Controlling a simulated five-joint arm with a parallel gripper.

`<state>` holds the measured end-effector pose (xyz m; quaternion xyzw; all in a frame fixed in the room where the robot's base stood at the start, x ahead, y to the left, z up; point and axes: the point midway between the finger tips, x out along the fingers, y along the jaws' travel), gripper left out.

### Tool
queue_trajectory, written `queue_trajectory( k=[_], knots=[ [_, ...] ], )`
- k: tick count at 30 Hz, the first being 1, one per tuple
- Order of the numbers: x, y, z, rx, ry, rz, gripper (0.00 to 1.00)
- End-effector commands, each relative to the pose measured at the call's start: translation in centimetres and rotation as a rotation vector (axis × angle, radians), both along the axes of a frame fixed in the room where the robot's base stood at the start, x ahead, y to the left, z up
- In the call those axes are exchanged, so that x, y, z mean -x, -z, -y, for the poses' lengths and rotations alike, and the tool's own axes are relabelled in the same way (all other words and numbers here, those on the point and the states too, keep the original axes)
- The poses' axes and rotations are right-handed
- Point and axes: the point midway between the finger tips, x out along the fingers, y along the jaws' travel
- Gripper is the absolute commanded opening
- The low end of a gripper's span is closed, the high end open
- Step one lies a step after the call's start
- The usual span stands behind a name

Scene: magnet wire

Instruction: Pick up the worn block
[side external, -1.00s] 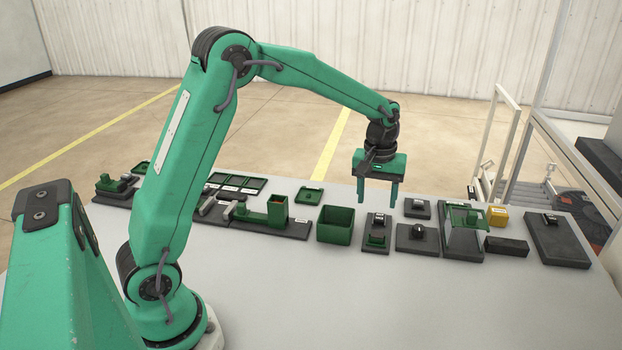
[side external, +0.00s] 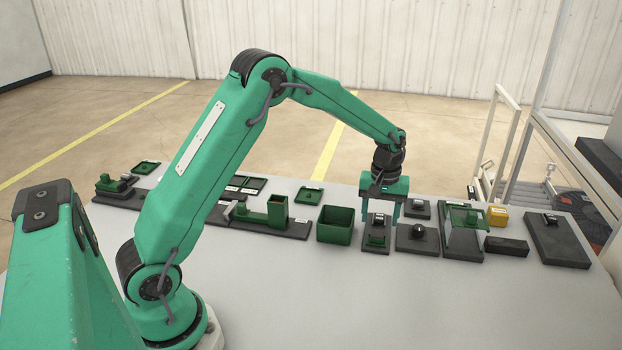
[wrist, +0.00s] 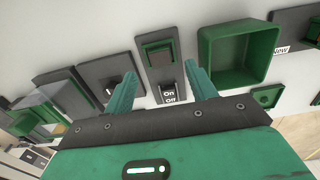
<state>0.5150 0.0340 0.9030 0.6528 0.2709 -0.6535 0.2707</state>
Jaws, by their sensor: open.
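My gripper (side external: 380,222) is open and empty, its two fingers pointing down above a dark plate (side external: 369,251). In the wrist view the fingers (wrist: 160,82) reach toward the plate from either side of the switch, apart from the green holder. Part of the plate is hidden behind the fingers in the side view.
An open green bin (side external: 335,226) stands just left of the plate. Dark plates with knobs (side external: 417,238) stand to the right, with a clear-sided green stand (side external: 465,232), a yellow block (side external: 497,216) and a black block (side external: 506,246). The table's front is clear.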

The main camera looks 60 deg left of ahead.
Motion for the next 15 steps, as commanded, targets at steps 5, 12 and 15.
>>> queue_trajectory(
  k=[5, 12, 15],
  knots=[
    [0.0, 0.2, 0.0, 0.000, 0.000, 0.000, 0.56],
    [-0.1, 2.4, -0.1, 0.000, 0.000, -0.001, 0.56],
    [-0.1, 3.5, -0.2, 0.000, 0.000, -0.001, 0.56]
  ],
)
